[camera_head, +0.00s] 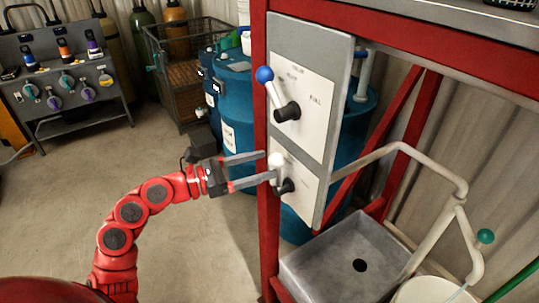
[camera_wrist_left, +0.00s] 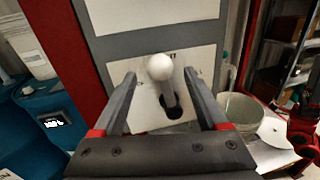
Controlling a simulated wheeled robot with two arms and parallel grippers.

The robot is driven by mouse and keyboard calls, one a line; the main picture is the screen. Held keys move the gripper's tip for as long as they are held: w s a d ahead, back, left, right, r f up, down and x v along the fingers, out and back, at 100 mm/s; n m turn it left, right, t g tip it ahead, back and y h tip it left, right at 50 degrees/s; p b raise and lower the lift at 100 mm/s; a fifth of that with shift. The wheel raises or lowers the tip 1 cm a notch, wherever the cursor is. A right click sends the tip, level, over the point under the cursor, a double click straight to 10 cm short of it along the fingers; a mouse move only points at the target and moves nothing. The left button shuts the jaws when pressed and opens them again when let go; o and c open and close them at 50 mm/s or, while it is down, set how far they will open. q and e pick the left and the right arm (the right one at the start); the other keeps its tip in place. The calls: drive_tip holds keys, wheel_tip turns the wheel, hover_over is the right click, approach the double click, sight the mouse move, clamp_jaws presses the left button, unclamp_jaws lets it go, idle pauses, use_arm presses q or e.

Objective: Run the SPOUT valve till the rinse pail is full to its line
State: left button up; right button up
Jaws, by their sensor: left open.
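My left gripper (camera_head: 268,167) is open at the lower valve panel, its fingers on either side of a white-knobbed lever (camera_head: 275,160). In the left wrist view the white knob (camera_wrist_left: 160,67) is between the open fingers (camera_wrist_left: 158,90), with a visible gap to each. The lever rises from a black hub (camera_head: 285,186). Its label is not readable. A blue-knobbed lever (camera_head: 264,75) is on the panel above. A pale pipe (camera_head: 455,180) runs right and bends down towards a whitish pail (camera_head: 432,291), cut off by the bottom edge. Its fill line and water level cannot be made out.
A grey metal basin (camera_head: 340,262) with a dark drain hole stands left of the pail. A red post (camera_head: 268,225) borders the panels. Blue drums (camera_head: 235,105) stand behind. A green knob (camera_head: 486,236) is near the pail. The floor at left is open.

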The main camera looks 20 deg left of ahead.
sight(280, 173)
use_arm(q)
drive_tip(key=shift+p+x, duration=0.3)
drive_tip(key=shift+x, duration=1.15)
clamp_jaws()
idle(0.3)
